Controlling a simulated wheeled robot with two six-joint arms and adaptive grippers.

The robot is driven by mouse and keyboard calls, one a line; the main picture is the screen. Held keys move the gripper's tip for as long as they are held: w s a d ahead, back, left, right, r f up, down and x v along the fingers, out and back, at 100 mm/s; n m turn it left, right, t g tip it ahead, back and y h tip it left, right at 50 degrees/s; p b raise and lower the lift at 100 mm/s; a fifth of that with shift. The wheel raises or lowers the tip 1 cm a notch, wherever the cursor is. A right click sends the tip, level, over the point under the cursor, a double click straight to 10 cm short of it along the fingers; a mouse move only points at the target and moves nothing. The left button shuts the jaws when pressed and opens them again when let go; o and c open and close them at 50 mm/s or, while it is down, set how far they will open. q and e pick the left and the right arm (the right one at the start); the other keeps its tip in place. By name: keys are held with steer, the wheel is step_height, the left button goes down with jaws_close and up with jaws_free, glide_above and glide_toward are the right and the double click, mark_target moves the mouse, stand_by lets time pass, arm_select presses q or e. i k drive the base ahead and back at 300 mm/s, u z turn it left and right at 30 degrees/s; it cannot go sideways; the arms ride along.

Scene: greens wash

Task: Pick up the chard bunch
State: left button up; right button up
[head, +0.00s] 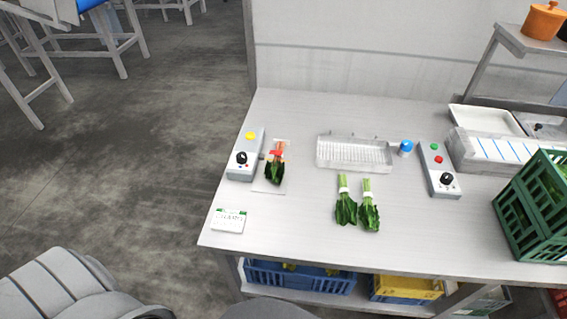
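A leafy bunch with dark green leaves and orange-red stems (274,172) lies on a pale flat pad (268,188) at the left of the table; it looks like chard. A red band or tag crosses its stems. Two other bunches, a left green one (346,210) and a right green one (369,214), lie side by side near the table's middle. They have pale green stems and white bands. A small white card (229,220) with green edging and lettering lies near the front left corner. Neither of my grippers is in view.
A grey control box (245,160) stands left of the pad. A wire-like clear tray (353,153), a blue-capped item (405,148) and another control box (438,170) are behind. A green crate (535,215) stands at right. The front middle of the table (310,245) is clear.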

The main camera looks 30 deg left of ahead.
mark_target(275, 170)
steer(key=z, duration=0.9)
steer(key=k, duration=1.2)
steer(key=z, duration=0.95)
steer(key=i, duration=0.65)
steer(key=u, duration=0.55)
steer(key=i, duration=0.95)
steer(key=u, duration=1.5)
steer(key=i, duration=0.65)
steer(key=u, duration=0.7)
